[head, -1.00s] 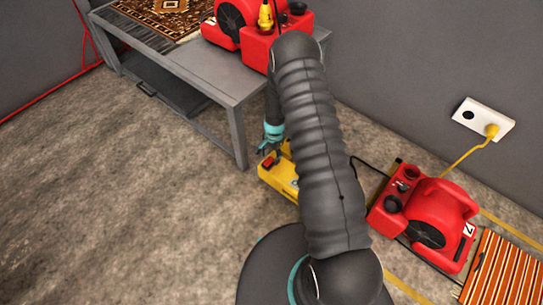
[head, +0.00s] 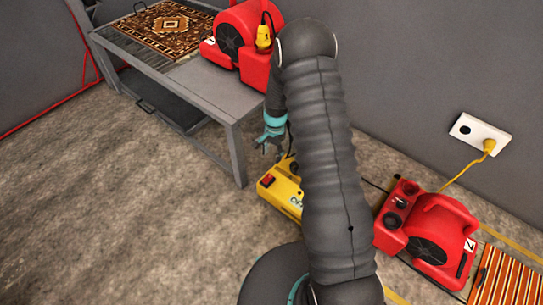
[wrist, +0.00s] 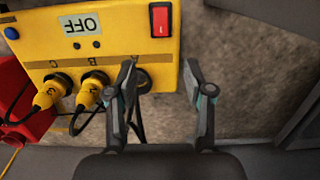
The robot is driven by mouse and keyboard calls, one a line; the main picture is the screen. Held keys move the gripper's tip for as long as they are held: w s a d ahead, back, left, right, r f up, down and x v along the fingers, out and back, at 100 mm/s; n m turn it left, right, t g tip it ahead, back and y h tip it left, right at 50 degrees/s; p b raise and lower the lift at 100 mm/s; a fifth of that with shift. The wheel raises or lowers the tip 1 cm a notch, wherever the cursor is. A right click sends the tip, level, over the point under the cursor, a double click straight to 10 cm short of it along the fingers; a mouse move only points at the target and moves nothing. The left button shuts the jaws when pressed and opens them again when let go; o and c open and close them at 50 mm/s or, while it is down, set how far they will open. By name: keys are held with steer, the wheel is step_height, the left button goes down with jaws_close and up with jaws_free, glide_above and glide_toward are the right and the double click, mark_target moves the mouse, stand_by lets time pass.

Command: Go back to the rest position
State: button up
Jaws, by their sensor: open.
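My gripper (head: 270,143) is open and empty, in the air beside the grey table's near leg and above the yellow power box. The open fingers also show in the wrist view (wrist: 166,95), with nothing held between them. The yellow box (head: 279,191) stands on the floor, partly hidden behind my arm. In the wrist view the box (wrist: 112,30) shows an OFF label, a red switch (wrist: 160,19) and two yellow plugs (wrist: 70,90) seated in its left and middle sockets. The right socket is partly hidden by a finger.
A grey table (head: 215,103) holds a patterned rug (head: 165,28) and a red blower (head: 240,38) with a yellow plug on it. Another red blower (head: 432,232) sits on the floor at right, near a striped orange rug (head: 505,282) and a wall outlet (head: 478,135). The floor at left is clear.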

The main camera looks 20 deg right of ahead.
stand_by(0.5)
steer(key=s+r+n+g, duration=0.2)
steer(key=s+n, duration=0.2)
steer(key=s, duration=0.3)
steer(key=s+r+n+t, duration=0.2)
steer(key=s+r, duration=0.6)
steer(key=r, duration=0.5)
steer(key=s+a+r+n+t, duration=0.1)
steer(key=s+r+n+t, duration=0.1)
steer(key=s+r, duration=0.6)
steer(key=s+a+r+n+t+h, duration=0.1)
steer(key=s+r+t, duration=0.3)
steer(key=r, duration=1.4)
steer(key=shift+s+n, duration=0.9)
steer(key=shift+s, duration=1.4)
